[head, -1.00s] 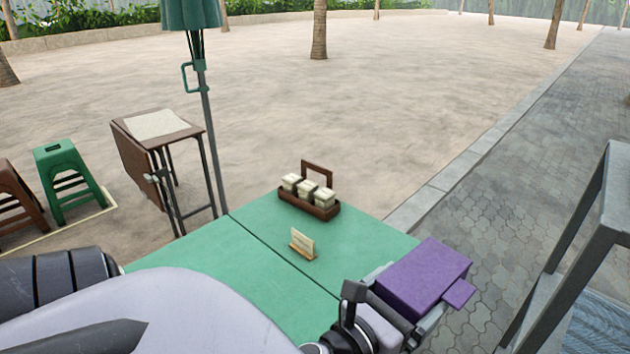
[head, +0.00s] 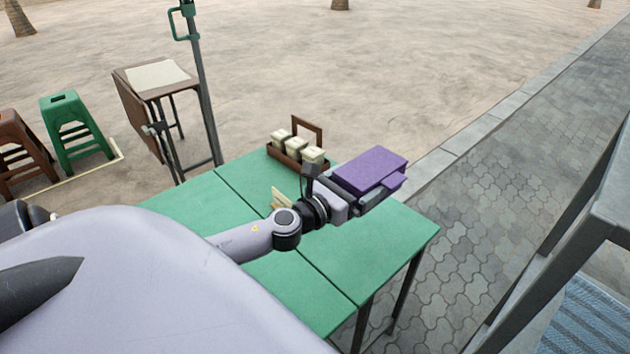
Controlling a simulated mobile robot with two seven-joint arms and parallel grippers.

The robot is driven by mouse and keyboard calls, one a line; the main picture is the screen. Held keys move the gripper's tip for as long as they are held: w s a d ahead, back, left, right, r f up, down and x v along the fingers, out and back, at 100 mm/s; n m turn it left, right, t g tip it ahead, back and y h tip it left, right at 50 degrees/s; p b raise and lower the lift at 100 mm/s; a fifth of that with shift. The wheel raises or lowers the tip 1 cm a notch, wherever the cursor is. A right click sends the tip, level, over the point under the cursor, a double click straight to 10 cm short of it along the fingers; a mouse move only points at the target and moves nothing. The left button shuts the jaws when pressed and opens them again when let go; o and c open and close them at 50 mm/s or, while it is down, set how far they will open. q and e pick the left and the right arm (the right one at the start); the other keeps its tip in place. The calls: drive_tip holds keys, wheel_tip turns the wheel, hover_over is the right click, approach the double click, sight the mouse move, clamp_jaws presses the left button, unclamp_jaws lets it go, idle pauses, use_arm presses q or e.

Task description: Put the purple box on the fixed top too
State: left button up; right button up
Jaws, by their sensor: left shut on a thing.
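The purple box (head: 370,168) is in my left gripper (head: 378,190), which is shut on it. The gripper holds it over the far right part of the green table (head: 395,235); the gap below it cannot be judged. The small brown table (head: 181,87) at the left has a narrow fixed top with a cream sheet (head: 157,75) lying on it, and a leaf (head: 137,118) hanging down at its left side. The box is well to the right of that top. My right gripper is not in view.
A brown caddy (head: 284,157) with several cream containers stands on the green table, and a small card stand (head: 280,198) is partly hidden by my arm. A grey pole (head: 205,95) rises beside the brown table. A green stool (head: 75,130) stands at the left; a grey frame (head: 590,210) at the right.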

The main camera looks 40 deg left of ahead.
use_arm(q)
drive_tip(key=shift+w+a+f+b, duration=0.2)
drive_tip(key=shift+a+f+b, duration=0.05)
drive_tip(key=shift+a, duration=0.2)
drive_tip(key=shift+w+a+f+b, duration=0.2)
drive_tip(key=shift+a+f, duration=0.05)
drive_tip(key=shift+a, duration=0.15)
wheel_tip(320, 180, down, 15)
drive_tip(key=b, duration=1)
drive_tip(key=shift+r+b, duration=0.2)
drive_tip(key=shift+b, duration=0.15)
drive_tip(key=shift+f+b, duration=1.35)
drive_tip(key=shift+f, duration=0.75)
